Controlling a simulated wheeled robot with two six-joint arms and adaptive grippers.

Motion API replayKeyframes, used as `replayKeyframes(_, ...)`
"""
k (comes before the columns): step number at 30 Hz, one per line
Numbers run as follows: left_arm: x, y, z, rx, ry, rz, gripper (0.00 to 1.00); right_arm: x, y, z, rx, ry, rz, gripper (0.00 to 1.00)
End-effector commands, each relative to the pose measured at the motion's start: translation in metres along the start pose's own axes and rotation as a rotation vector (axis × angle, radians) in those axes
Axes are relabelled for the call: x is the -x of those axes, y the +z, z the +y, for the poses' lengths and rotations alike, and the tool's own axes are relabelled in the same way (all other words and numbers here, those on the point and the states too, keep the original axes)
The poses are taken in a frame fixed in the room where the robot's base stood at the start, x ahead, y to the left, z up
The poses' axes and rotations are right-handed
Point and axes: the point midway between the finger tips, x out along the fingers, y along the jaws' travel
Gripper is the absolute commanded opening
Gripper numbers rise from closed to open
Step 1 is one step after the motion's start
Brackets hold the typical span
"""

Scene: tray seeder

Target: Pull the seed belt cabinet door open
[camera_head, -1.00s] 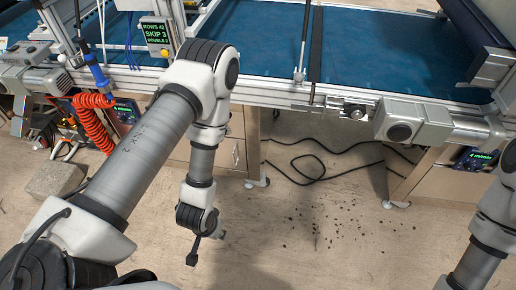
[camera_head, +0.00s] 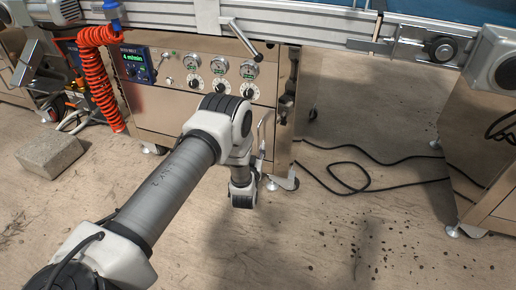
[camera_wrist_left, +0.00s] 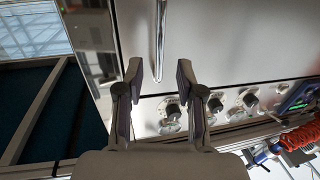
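The seed belt cabinet (camera_head: 200,45) is a steel box under the conveyor in the head view. Its flat door (camera_wrist_left: 235,45) fills much of the left wrist view and looks shut. The door's bar handle (camera_wrist_left: 160,40) is a thin shiny rod that reaches in between the fingers of my left gripper (camera_wrist_left: 159,72). The gripper is open. Gaps show on both sides of the rod, and I cannot tell how deep it sits between the fingers. In the head view my left arm and wrist hide the fingers and part of the cabinet front. My right gripper is not in view.
Gauges and knobs (camera_head: 220,86) and a lit display (camera_head: 137,64) sit on the cabinet panel. A red coiled hose (camera_head: 95,75) hangs at left. A concrete block (camera_head: 50,155) and a black cable (camera_head: 350,170) lie on the floor. Floor in front is mostly clear.

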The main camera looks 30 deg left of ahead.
Motion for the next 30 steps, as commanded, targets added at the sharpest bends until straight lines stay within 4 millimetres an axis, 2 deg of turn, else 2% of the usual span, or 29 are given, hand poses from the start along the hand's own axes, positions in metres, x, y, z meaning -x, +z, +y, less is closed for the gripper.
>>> replayKeyframes(3,-0.024,0.005,0.0,0.002,0.0,0.003,0.37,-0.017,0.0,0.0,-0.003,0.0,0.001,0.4)
replayKeyframes(9,-0.055,0.003,0.0,0.001,0.001,0.0,0.37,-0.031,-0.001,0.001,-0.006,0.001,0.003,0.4)
replayKeyframes(17,-0.06,0.0,0.001,0.0,0.002,-0.004,0.37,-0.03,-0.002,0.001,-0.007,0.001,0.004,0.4)
replayKeyframes(18,-0.06,0.0,0.001,0.0,0.002,-0.004,0.34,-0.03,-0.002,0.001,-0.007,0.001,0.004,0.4)
replayKeyframes(21,-0.06,0.0,0.001,0.0,0.002,-0.005,0.0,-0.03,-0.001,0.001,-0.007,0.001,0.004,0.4)
replayKeyframes(30,-0.059,0.0,0.001,0.0,0.005,-0.005,0.0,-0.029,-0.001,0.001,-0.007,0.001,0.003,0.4)
